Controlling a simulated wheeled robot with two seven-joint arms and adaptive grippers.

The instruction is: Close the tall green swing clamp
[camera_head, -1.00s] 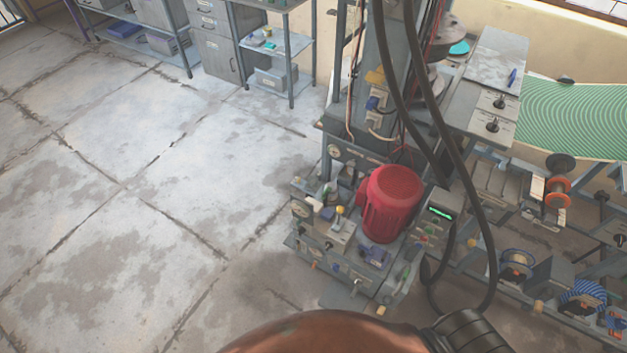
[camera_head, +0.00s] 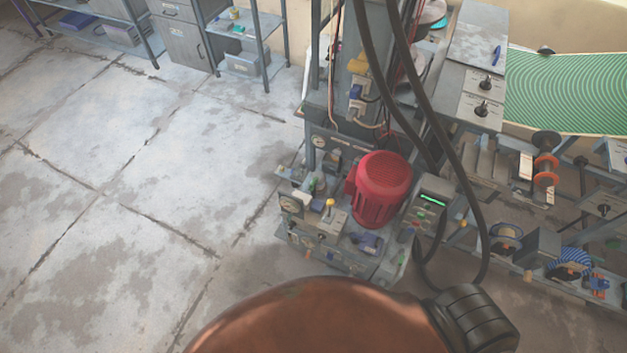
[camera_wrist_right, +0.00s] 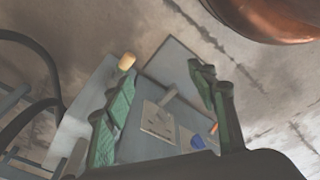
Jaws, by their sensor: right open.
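I cannot make out the tall green swing clamp for certain in either view. The press machine (camera_head: 335,262) stands at the middle of the head view, with a red motor (camera_head: 381,190) and small levers and fittings on its base. My right gripper (camera_wrist_right: 160,76) shows in the right wrist view as two green fingers spread wide apart. It is open and empty. Between and beyond the fingers are a grey panel (camera_wrist_right: 158,121), a grey lever (camera_wrist_right: 168,96), a blue knob (camera_wrist_right: 206,142) and a yellow knob (camera_wrist_right: 126,61). My left gripper is not in view.
Dark hoses (camera_head: 455,165) hang in front of the press on the right. A bench with a green patterned sheet (camera_head: 565,92) and reels (camera_head: 546,165) stands at the right. A shelf (camera_head: 257,30) stands at the back. The floor (camera_head: 110,210) at the left is clear.

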